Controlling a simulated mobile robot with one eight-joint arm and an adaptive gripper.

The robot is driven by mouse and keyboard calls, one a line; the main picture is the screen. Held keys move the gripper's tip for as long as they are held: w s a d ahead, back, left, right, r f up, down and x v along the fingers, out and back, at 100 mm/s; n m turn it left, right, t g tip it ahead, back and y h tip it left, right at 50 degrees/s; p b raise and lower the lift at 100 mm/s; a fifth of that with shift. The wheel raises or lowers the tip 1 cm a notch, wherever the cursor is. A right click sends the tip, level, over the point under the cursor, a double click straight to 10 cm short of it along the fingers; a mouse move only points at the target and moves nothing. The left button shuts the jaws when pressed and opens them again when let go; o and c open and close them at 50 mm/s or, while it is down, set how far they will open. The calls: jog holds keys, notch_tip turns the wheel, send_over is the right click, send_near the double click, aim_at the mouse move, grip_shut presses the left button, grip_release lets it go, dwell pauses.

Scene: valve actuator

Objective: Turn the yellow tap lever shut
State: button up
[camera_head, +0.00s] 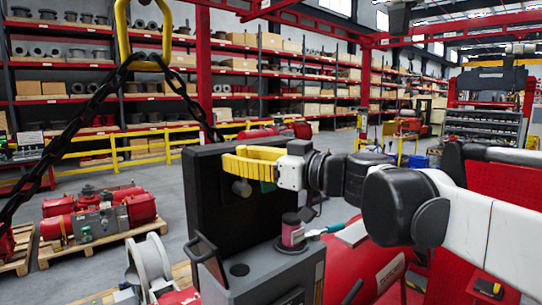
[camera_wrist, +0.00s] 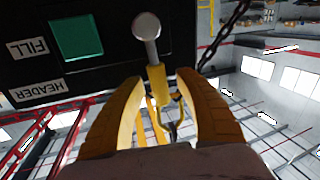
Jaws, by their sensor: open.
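The tap lever (camera_wrist: 159,92) shows in the wrist view as a yellow stem on a grey rod with a rounded grey end (camera_wrist: 147,27), in front of a dark panel (camera_wrist: 110,75). My gripper (camera_wrist: 158,78) is open, with one yellow finger on each side of the stem. I cannot tell whether either finger touches it. In the head view my gripper (camera_head: 232,163) is at the black panel (camera_head: 212,205), and a grey knob (camera_head: 241,188) shows just below its fingers. The yellow part of the lever is hidden there.
The panel carries a green square (camera_wrist: 78,38) and FILL (camera_wrist: 29,48) and HEADER (camera_wrist: 38,90) labels. Below my arm, a grey cabinet (camera_head: 270,270) holds a pink-and-dark spool (camera_head: 292,230). A chain (camera_head: 85,115) hangs at left. Red machines (camera_head: 98,215) stand on a pallet.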

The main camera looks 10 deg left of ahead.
jog(key=shift+c, duration=0.5)
grip_shut()
jog(key=shift+a, duration=0.15)
